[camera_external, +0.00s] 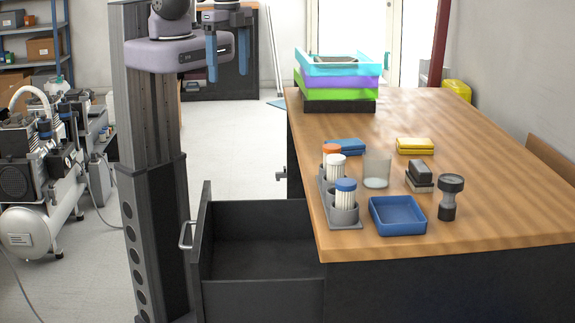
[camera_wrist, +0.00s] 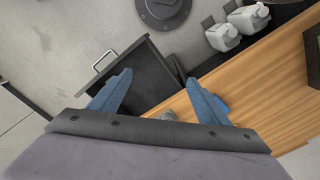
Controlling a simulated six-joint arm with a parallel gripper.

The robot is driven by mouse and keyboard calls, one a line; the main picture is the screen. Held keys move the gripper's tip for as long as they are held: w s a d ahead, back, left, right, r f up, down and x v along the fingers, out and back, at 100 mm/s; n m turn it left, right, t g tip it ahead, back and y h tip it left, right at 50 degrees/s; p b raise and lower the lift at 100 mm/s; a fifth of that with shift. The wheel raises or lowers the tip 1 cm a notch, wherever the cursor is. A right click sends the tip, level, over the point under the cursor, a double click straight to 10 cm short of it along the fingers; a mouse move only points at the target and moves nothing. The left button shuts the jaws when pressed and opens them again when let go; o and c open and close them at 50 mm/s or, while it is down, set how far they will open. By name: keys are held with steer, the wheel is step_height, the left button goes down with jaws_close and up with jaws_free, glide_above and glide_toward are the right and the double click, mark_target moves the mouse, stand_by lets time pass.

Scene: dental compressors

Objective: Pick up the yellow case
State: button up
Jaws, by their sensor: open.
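The yellow case (camera_external: 415,146) lies flat on the wooden table, right of a blue case (camera_external: 345,147). Nothing covers it in the external view. My gripper (camera_external: 228,76) is high up at the upper left of the external view, left of the table and well away from the yellow case. Its two blue fingers point down, apart and with nothing between them. In the wrist view my gripper (camera_wrist: 160,77) is also spread, with an open drawer below it.
On the table (camera_external: 490,215) stand a rack with capped containers (camera_external: 342,215), a glass (camera_external: 376,170), a blue tray (camera_external: 398,215), a dark gauge-like object (camera_external: 450,195) and stacked coloured trays (camera_external: 336,80). The open drawer (camera_external: 262,240) juts out left. Bare tabletop surrounds the yellow case.

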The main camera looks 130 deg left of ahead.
steer(key=w+a+f+m+t+y+b, duration=0.2)
steer(key=w+a+f+m+y+b, duration=0.15)
steer(key=w+a+f+b, duration=0.5)
steer(key=m+t+y+b, duration=0.55)
steer(key=m+b, duration=0.95)
steer(key=b, duration=0.8)
glide_toward(422, 142)
steer(key=m+b, duration=0.2)
steer(key=b, duration=0.1)
steer(key=a+f+m+t+b, duration=0.1)
steer(key=m+b, duration=0.2)
steer(key=a+f+m+t+b, duration=0.1)
steer(key=m+b, duration=0.1)
steer(key=b, duration=0.1)
steer(key=shift+w+a+m, duration=0.15)
steer(key=shift+w+m, duration=0.15)
steer(key=shift+m, duration=0.05)
steer(key=shift+w+a+f+m+t+b, duration=0.15)
steer(key=shift+a+f+m+t+b, duration=0.15)
steer(key=shift+a+m+b, duration=0.4)
steer(key=shift+d, duration=0.1)
steer(key=shift+p+x, duration=1)
steer(key=shift+x, duration=2.65)
steer(key=shift+d+f, duration=0.15)
steer(key=shift+w, duration=0.1)
steer(key=c, duration=1.2)
